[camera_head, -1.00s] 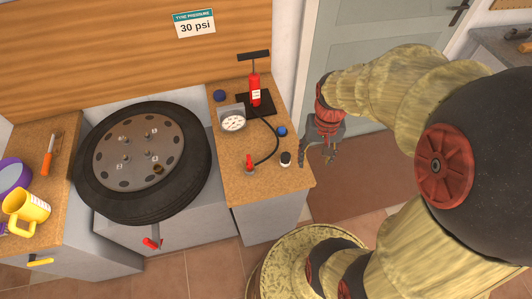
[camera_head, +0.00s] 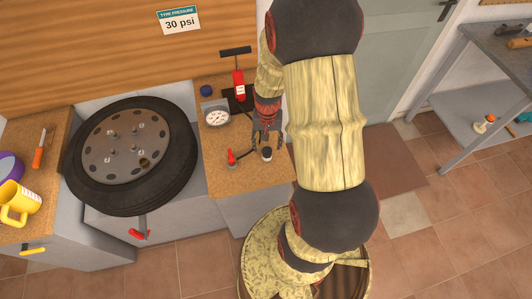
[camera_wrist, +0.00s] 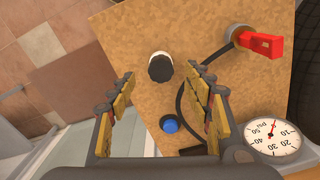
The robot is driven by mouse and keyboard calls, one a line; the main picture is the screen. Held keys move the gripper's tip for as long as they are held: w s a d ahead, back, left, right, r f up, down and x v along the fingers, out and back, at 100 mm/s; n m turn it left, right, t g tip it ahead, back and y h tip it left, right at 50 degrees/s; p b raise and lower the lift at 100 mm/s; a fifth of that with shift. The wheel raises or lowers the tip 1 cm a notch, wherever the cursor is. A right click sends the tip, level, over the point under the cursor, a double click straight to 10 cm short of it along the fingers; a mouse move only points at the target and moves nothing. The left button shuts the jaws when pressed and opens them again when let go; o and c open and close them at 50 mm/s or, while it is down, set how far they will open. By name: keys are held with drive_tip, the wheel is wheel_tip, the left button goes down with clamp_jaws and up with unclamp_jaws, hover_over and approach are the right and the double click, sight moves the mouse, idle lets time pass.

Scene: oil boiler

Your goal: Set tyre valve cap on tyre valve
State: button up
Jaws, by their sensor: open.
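A small white cylinder with a black top (camera_head: 267,154), perhaps the tyre valve cap, stands at the front right of the cork-topped bench. In the wrist view, this black-and-white piece (camera_wrist: 160,67) lies between and just beyond my fingertips. My gripper (camera_wrist: 158,80) is open and empty above the bench; in the head view my gripper (camera_head: 267,137) is partly hidden by my arm. The tyre (camera_head: 180,170) lies flat on the left, around a grey hub with studs. A small dark brownish stub (camera_head: 144,162) on the hub may be the valve.
The pressure gauge (camera_head: 216,117), red pump (camera_head: 238,85), red-handled hose end (camera_head: 231,156) and a blue ball-like piece (camera_wrist: 170,125) share the bench. A yellow mug (camera_head: 15,205) and orange-handled tool (camera_head: 38,156) sit at the left. A red-handled lever (camera_head: 139,233) sticks out below the tyre.

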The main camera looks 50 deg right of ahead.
sight(267, 151)
wheel_tip(267, 151, down, 5)
drive_tip(key=shift+r+b, duration=0.1)
drive_tip(key=shift+b, duration=0.65)
drive_tip(key=shift+c, duration=0.4)
drive_tip(key=c, duration=1.1)
